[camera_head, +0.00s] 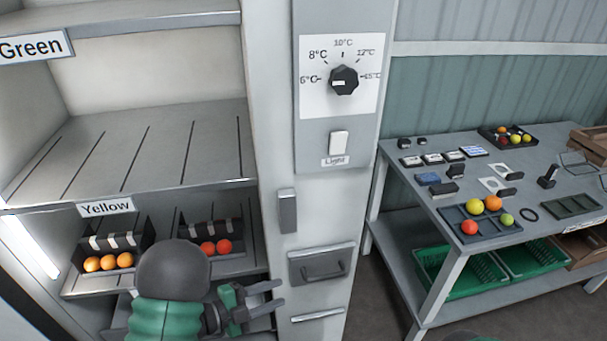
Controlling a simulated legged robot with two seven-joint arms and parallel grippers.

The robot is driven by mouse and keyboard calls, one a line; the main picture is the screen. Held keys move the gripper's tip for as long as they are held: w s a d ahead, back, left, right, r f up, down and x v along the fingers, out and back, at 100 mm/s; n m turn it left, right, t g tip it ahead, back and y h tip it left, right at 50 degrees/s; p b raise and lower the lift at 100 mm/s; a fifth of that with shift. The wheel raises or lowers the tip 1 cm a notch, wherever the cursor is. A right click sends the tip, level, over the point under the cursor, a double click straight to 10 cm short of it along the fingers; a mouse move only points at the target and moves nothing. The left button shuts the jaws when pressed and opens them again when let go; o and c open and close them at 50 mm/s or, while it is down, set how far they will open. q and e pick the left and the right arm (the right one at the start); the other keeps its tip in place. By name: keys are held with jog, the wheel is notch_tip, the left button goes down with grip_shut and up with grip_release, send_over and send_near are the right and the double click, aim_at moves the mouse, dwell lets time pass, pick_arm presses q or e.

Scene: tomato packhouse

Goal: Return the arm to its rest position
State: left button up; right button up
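My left arm (165,315), dark grey and green, rises from the bottom edge in front of the lower left shelves. My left gripper (280,294) points right, with its two grey fingers apart and nothing between them. It shows in front of the cabinet's lower part, below and left of the drawer handle. I cannot tell whether it touches the cabinet. A small green piece at the bottom edge, right of centre, may be part of my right arm. My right gripper is not in view.
A shelf labelled Yellow (105,206) holds black trays with orange and red tomatoes. The Green shelf (190,150) above is empty. The cabinet has a dial (344,80), light switch (338,143) and drawer (322,264). A table (455,210) with trays stands right, green crates (465,290) beneath.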

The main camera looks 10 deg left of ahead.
pick_arm(q)
jog(key=w+a+r+n+y+p, duration=0.3)
jog(key=a+r+n+y+p, duration=0.2)
jog(key=a+n+y, duration=0.6)
jog(key=s+d+r+n+g+p, duration=0.1)
jog(key=s+d+n+g, duration=0.1)
jog(key=s+n, duration=0.3)
jog(key=s+d+r+n+g+y+p, duration=0.1)
jog(key=s+n+g, duration=0.3)
jog(key=s, duration=0.9)
jog(key=shift+s+d+r+n+g, duration=0.35)
jog(key=shift+d+n, duration=0.2)
jog(key=shift+n, duration=0.45)
